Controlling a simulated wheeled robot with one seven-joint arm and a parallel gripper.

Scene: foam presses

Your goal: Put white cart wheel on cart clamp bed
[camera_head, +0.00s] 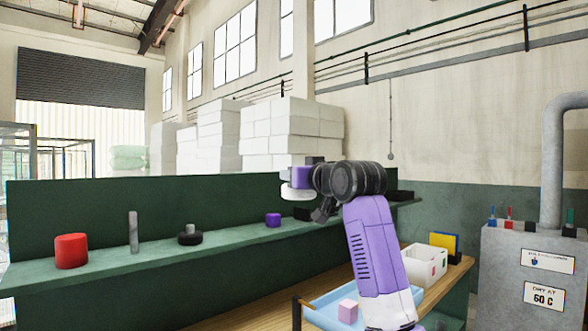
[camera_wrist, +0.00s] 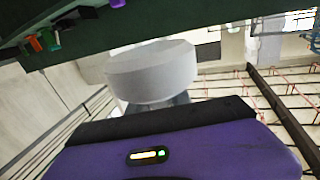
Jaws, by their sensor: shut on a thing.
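My gripper (camera_head: 298,182) is shut on the white cart wheel (camera_wrist: 152,72), which fills the upper middle of the wrist view as a thick white disc. The white wheel also shows in the head view (camera_head: 291,192), at the left end of my arm. It is held in the air in front of the green shelf's back wall, apart from the shelf. The fingertips are mostly hidden behind the wheel in the wrist view. I cannot pick out the cart clamp bed with certainty in either view.
On the green shelf (camera_head: 110,266) stand a red cylinder (camera_head: 71,251), a grey post (camera_head: 133,232), a black disc with a grey hub (camera_head: 190,237) and a purple piece (camera_head: 273,219). A blue tray (camera_head: 325,315) with a pink cube and a white bin (camera_head: 424,264) are at right.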

